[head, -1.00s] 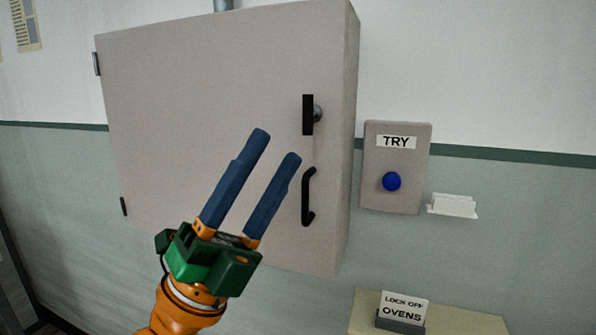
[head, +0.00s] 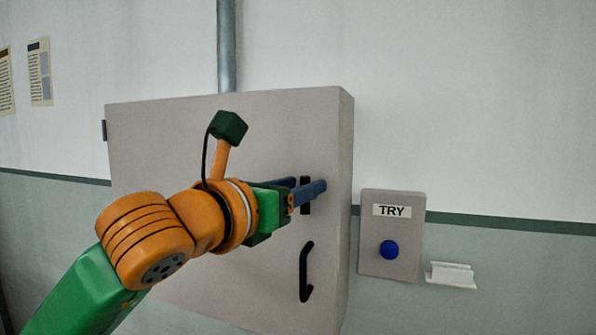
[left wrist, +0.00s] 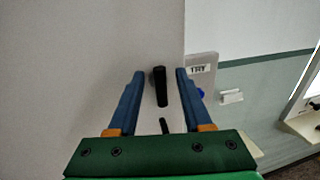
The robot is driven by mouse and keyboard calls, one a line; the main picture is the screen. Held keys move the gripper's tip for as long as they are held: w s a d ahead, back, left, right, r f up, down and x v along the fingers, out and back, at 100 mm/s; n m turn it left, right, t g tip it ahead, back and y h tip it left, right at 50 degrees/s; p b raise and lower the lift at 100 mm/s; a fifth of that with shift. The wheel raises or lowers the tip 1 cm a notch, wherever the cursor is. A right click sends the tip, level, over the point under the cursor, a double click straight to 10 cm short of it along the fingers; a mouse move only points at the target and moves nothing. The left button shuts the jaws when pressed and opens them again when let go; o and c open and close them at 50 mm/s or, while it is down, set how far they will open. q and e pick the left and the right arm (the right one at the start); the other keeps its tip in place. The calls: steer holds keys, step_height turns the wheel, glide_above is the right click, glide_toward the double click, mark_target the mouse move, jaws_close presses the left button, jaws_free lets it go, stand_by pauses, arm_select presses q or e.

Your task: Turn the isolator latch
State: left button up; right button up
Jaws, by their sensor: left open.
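The isolator latch (head: 305,208) is a black upright bar high on the right side of the grey cabinet door (head: 170,140). My left gripper (head: 310,187) is at the latch in the head view, its blue fingers partly hiding it. In the left wrist view the latch (left wrist: 159,86) stands between the two open fingers of the left gripper (left wrist: 158,80), with a gap on each side. A black door handle (head: 306,272) is below the latch. The cabinet door is closed. My right gripper is not in view.
A grey box marked TRY with a blue button (head: 389,250) is on the wall right of the cabinet. A small white holder (head: 451,275) is beside it. A metal pipe (head: 226,50) rises from the cabinet top.

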arm_select(q)
steer(key=shift+s+a, duration=0.1)
steer(key=shift+s, duration=0.05)
jaws_close()
steer(key=shift+r+m, duration=0.1)
steer(key=shift+m, duration=0.3)
steer(key=shift+s+d+f+m+g+y+b, duration=0.3)
steer(key=shift+m+y, duration=0.35)
steer(key=shift+m, duration=1.8)
steer(key=shift+w+d+f+m+t+y+b, duration=0.1)
steer(key=shift+d+m+y, duration=0.45)
steer(key=shift+m, duration=1.95)
steer(key=shift+s+d+f+m+g+y+b, duration=0.15)
steer(key=shift+m+y, duration=0.65)
steer(key=shift+m, duration=1.65)
steer(key=shift+f, duration=0.1)
